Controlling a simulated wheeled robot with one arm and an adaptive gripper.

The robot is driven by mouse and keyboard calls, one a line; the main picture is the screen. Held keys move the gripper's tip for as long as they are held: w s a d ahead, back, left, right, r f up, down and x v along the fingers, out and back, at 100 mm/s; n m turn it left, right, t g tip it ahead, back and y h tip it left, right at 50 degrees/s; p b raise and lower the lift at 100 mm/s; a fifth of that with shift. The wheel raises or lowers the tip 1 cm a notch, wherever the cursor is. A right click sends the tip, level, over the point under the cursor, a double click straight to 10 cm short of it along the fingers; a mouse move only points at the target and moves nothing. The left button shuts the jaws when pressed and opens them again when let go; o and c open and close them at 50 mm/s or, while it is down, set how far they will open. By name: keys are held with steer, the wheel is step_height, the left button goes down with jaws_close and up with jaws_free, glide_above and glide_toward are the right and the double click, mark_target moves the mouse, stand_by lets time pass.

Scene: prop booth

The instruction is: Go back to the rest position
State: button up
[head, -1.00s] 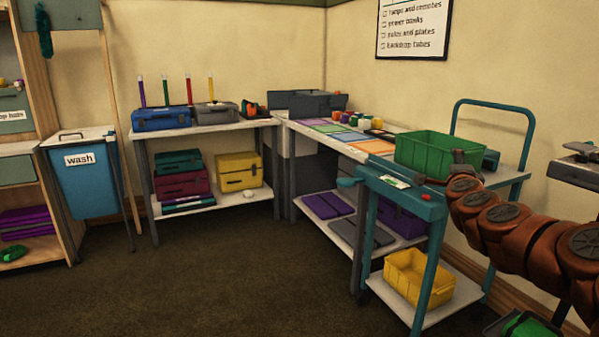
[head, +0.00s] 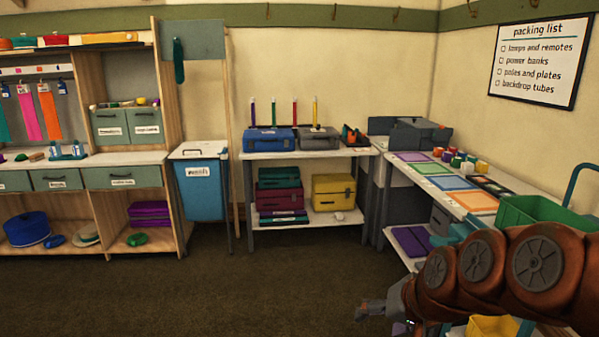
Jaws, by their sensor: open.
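My brown arm reaches in from the right edge of the head view. My gripper (head: 368,311) is at its end, low in the picture, over the dark carpet (head: 250,295). It is small and dim there, but its jaws look apart, and I see nothing held between them. The arm covers part of the cart at the right, with the green bin (head: 530,210) on top and the yellow bin (head: 490,327) below.
A white table (head: 440,187) with coloured mats stands behind the arm. Further left are a shelf with cases (head: 300,152), a blue wash bin (head: 203,190) and a wooden shelf unit (head: 95,160). The carpet at the left front is clear.

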steer(key=s+d+r+n+g+h+p, duration=0.1)
steer(key=s+g+p, duration=0.2)
steer(key=s, duration=0.8)
steer(key=s+d+r+n+g+h+p, duration=0.1)
steer(key=s+g+p, duration=0.3)
steer(key=s, duration=0.8)
steer(key=shift+d+r+n+g+h+p, duration=0.15)
steer(key=shift+d+n+g+h+p, duration=0.15)
steer(key=shift+d+n+h+p, duration=0.25)
